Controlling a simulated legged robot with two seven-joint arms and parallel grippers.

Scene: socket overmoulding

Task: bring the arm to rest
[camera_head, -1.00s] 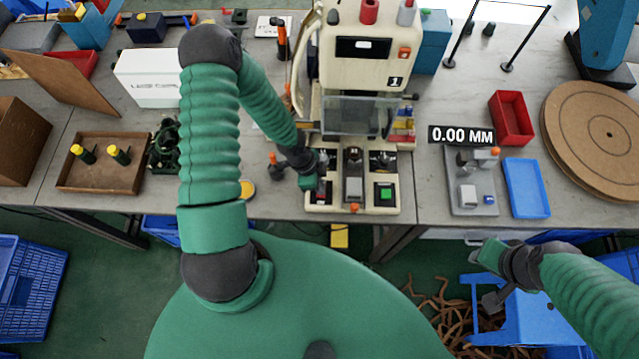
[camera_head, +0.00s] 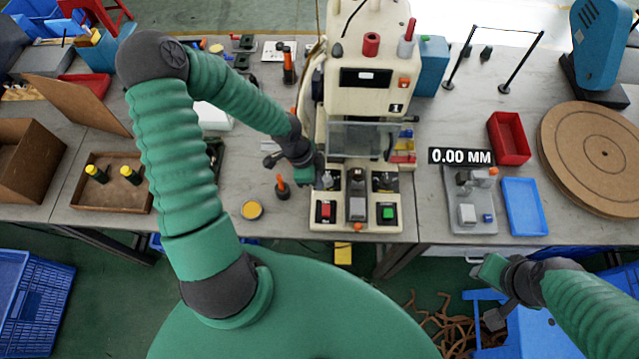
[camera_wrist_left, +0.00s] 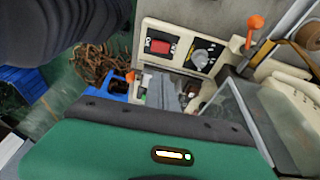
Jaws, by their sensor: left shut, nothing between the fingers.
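My left gripper (camera_head: 312,181) is at the left side of the cream moulding machine (camera_head: 366,95), just above and behind its control base with the red button (camera_head: 326,210) and green button (camera_head: 388,212). It is shut with nothing visible in it, and its fingertips are small in the head view.
A wooden tray (camera_head: 112,207) with two yellow-topped parts lies on the left. A yellow-topped round tin (camera_head: 252,209) and an orange-handled tool (camera_head: 282,187) sit left of the machine. A gauge plate (camera_head: 470,222), blue tray (camera_head: 524,206) and red bin (camera_head: 509,138) are on the right.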

